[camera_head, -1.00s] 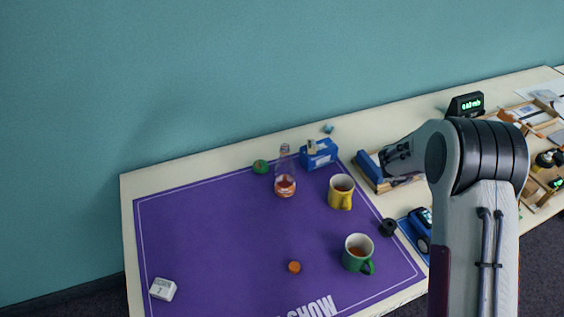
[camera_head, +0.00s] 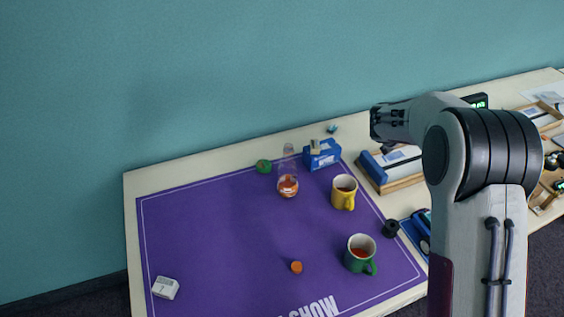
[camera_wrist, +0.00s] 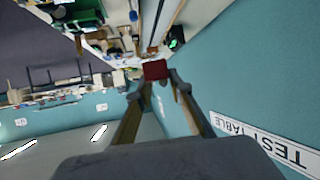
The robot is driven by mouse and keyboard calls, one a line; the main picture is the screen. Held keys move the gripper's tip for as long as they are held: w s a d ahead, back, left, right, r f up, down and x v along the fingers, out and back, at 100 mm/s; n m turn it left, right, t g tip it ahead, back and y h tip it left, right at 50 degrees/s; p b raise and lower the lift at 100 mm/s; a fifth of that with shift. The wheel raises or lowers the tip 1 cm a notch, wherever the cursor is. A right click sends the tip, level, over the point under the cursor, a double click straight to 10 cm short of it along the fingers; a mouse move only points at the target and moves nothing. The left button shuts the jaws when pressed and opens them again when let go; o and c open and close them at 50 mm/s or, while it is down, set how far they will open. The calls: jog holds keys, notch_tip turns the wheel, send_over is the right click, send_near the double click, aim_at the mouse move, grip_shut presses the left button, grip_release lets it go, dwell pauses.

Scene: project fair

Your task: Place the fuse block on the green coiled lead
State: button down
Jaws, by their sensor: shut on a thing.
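My gripper (camera_wrist: 157,77) is shut on a small dark red block, which looks like the fuse block (camera_wrist: 156,70), held between its fingertips in the wrist view. In the head view my wrist is raised over the back of the table, near a blue-edged wooden tray, and the block cannot be made out there. A small green round thing (camera_head: 264,166), which looks like the green coiled lead, lies at the back edge of the purple mat, well left of my wrist. Nothing large lies on it.
On the purple mat (camera_head: 215,235) stand a clear bottle (camera_head: 288,186), a yellow mug (camera_head: 344,192), a green mug (camera_head: 360,254), an orange cap (camera_head: 296,267) and a white block (camera_head: 165,287). A blue box (camera_head: 322,155) stands right of the bottle. The mat's left-middle is clear.

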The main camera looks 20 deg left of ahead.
jog(key=a+n+t+y, duration=0.1)
jog(key=a+n+y, duration=0.1)
jog(key=a, duration=1.2)
jog(key=n+y, duration=0.4)
jog(key=y, duration=0.1)
send_over(264, 162)
notch_tip(264, 162, down, 10)
jog(key=shift+s+f+t, duration=0.1)
jog(key=shift+f+t, duration=0.2)
jog(key=shift+f, duration=0.3)
jog(key=shift+f, duration=0.15)
jog(key=shift+f, duration=3)
jog(key=shift+f, duration=0.1)
jog(key=shift+f, duration=1.75)
